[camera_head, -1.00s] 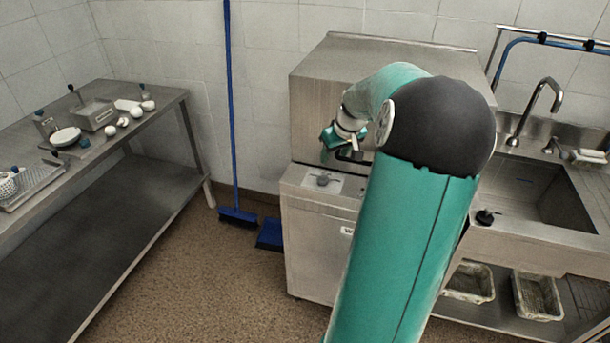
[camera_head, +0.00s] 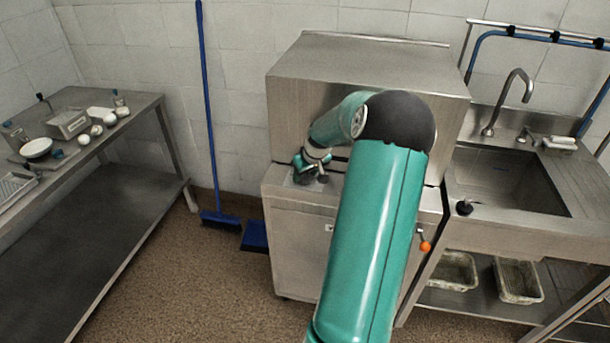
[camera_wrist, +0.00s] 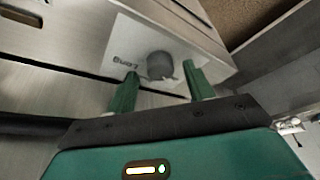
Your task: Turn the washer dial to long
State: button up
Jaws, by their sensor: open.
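The washer (camera_head: 305,240) is a steel cabinet with a raised hood, standing against the back wall. In the wrist view its dial (camera_wrist: 160,66) is a dark grey round knob on a pale label plate (camera_wrist: 190,45). Upside-down lettering that seems to read "long" (camera_wrist: 127,61) is printed left of the dial. My gripper (camera_wrist: 161,71) is open, with one green finger on each side of the dial. I cannot tell whether the fingers touch it. In the head view my gripper (camera_head: 308,172) is low over the washer's front ledge and largely hides the dial.
A sink unit (camera_head: 510,180) with a tap stands right of the washer, with baskets (camera_head: 518,282) below. A steel table (camera_head: 100,150) with small items is at left. A blue broom (camera_head: 215,215) and dustpan (camera_head: 255,236) are beside the washer. The floor at front left is clear.

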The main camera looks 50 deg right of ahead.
jog(key=shift+w+f, duration=0.2)
jog(key=shift+f, duration=0.2)
jog(key=c, duration=1)
